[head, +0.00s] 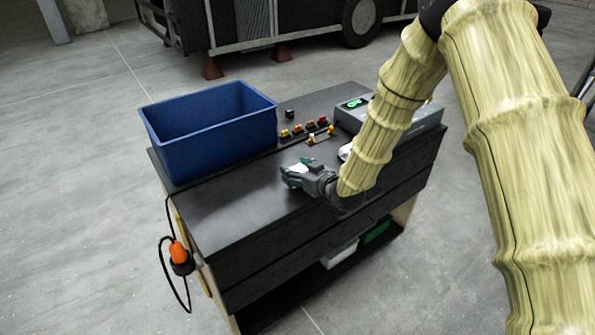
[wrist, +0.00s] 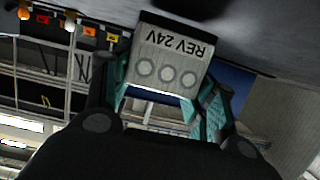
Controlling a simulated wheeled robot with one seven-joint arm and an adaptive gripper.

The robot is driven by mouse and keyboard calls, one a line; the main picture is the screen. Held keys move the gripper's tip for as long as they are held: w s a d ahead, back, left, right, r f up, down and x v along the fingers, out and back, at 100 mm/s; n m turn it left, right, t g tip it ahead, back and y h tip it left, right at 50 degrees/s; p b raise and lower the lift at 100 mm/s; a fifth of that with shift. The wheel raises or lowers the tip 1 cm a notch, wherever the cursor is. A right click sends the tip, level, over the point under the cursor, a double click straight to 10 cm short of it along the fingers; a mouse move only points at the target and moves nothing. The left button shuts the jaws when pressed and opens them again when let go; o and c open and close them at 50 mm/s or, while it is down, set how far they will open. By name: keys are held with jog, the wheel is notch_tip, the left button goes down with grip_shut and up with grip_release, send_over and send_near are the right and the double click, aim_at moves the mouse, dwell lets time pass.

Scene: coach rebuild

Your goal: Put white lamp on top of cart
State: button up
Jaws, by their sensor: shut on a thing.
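The white lamp (wrist: 172,72) is a pale block marked "REV 24V" with three round lenses, and it appears upside down in the wrist view. My gripper (wrist: 168,97) is shut on it, with teal finger pads on both sides. In the head view my gripper (head: 297,174) is low over the black top of the cart (head: 235,218), right of the blue bin. Only a small pale bit of the lamp (head: 298,169) shows there. I cannot tell whether the lamp touches the cart top.
A blue bin (head: 215,143) stands on the cart's left end. Several small coloured switches (head: 312,127) and a grey box (head: 425,118) sit along the back and right. An orange plug (head: 179,252) hangs on the left side. The front-left top is clear.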

jog(key=shift+f, duration=0.5)
jog(key=shift+f, duration=0.15)
jog(key=o, duration=1.1)
jog(key=shift+c, duration=0.2)
